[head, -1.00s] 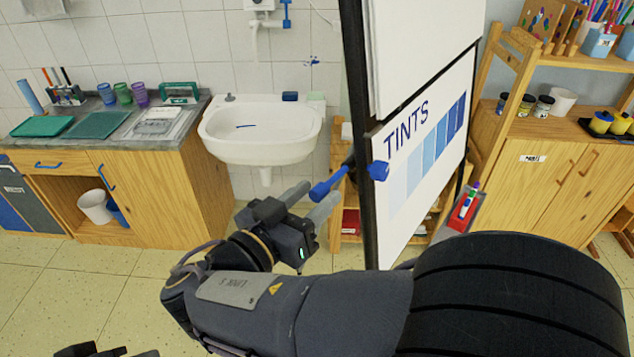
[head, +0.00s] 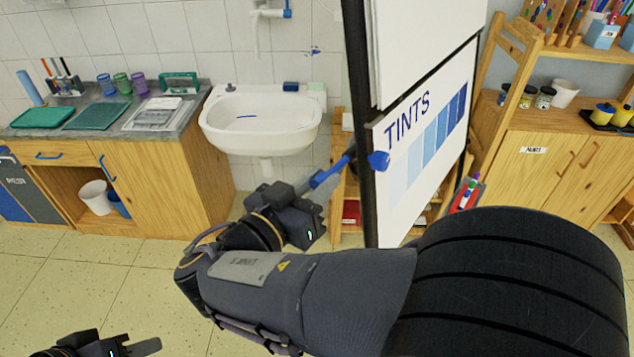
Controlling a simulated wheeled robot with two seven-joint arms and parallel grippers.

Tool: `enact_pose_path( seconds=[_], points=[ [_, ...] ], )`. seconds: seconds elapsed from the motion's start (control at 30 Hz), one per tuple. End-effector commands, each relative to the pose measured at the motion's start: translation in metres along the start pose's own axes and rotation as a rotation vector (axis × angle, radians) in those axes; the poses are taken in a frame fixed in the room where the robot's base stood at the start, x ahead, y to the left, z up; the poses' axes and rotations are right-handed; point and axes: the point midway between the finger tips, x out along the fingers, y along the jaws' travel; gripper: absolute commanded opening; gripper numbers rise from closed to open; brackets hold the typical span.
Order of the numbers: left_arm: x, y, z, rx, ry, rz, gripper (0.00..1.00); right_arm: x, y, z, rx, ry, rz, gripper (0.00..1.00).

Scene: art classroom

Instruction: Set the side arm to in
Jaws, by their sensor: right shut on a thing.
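The side arm (head: 331,173) is a blue bar with a thick blue end, sticking out to the left from the dark post of a display board (head: 408,200) marked TINTS. A round blue knob (head: 378,160) sits on the post beside it. My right gripper (head: 312,188) is at the outer left end of the side arm and shut on it; its fingers partly hide that end. My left gripper (head: 140,347) is low at the bottom left, away from the board, partly cut off by the frame; its opening cannot be judged.
A white sink (head: 262,150) is on the wall behind, with a wooden counter unit (head: 205,165) to its left. A wooden cabinet (head: 535,185) stands right of the board. A tray of markers (head: 465,195) hangs at the board's right edge.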

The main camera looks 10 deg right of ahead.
Motion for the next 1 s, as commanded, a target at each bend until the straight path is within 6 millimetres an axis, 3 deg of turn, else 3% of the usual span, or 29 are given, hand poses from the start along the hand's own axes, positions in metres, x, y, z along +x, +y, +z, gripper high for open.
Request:
enact_pose_path(
  seconds=[0.23, 0.57, 0.6, 0.73, 1.0],
  points=[
    [0.016, -0.007, 0.008, 0.0, 0.0, 0.0, 0.36, 0.039, 0.0, 0.002, 0.005, -0.002, 0.002, 0.0],
    [0.015, -0.007, 0.008, 0.0, 0.0, 0.0, 0.36, 0.044, 0.001, -0.001, 0.001, 0.002, 0.003, 0.0],
    [0.015, -0.007, 0.008, 0.0, 0.0, 0.0, 0.36, 0.044, 0.001, -0.001, 0.002, 0.002, 0.003, 0.26],
    [0.015, -0.007, 0.008, 0.0, 0.0, 0.0, 0.36, 0.043, 0.001, -0.001, 0.001, 0.002, 0.002, 0.42],
    [0.015, -0.007, 0.008, 0.0, 0.0, 0.0, 0.36, 0.042, 0.0, 0.0, 0.001, 0.001, 0.001, 0.43]
  ],
)
